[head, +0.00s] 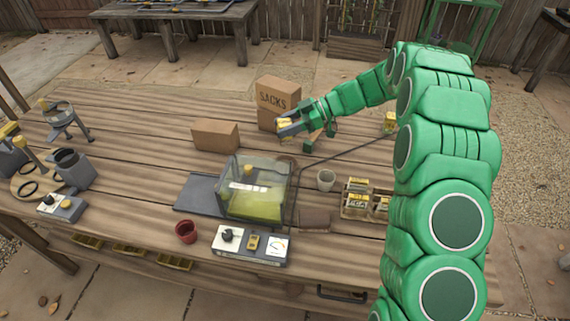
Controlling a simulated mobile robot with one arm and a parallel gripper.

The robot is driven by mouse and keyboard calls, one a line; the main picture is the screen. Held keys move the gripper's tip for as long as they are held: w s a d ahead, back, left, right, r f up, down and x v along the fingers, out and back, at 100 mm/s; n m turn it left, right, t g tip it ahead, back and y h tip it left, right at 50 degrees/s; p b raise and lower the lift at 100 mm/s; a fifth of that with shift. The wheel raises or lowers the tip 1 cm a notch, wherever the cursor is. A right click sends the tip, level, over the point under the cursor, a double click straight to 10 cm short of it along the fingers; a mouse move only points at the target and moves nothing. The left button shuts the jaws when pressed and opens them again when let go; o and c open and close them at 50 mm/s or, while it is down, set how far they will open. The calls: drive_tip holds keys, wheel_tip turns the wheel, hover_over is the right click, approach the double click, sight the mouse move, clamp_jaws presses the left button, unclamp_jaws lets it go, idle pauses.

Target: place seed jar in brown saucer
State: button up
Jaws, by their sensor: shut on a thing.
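My gripper (290,126) is at the back middle of the table, in front of a cardboard box marked SACKS. It is shut on a small, pale and yellow thing (285,121), which looks like the seed jar; the fingers hide part of it. The jar appears to be held above the tabletop. A brown rounded edge (287,159) shows behind the clear-lidded box, below my gripper in the picture. It may be the brown saucer, but the box hides much of it and I cannot be sure.
The clear-lidded box (256,190) stands mid-table, with a cable running behind it. The left middle of the table is clear.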

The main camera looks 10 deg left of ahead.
drive_tip(key=shift+f, duration=5.5)
drive_tip(key=shift+f, duration=0.15)
drive_tip(key=o, duration=1.1)
drive_tip(key=shift+d+r, duration=0.15)
drive_tip(key=shift+r, duration=0.05)
drive_tip(key=v, duration=1.1)
drive_tip(key=shift+d, duration=0.3)
drive_tip(key=shift+w+r, duration=0.1)
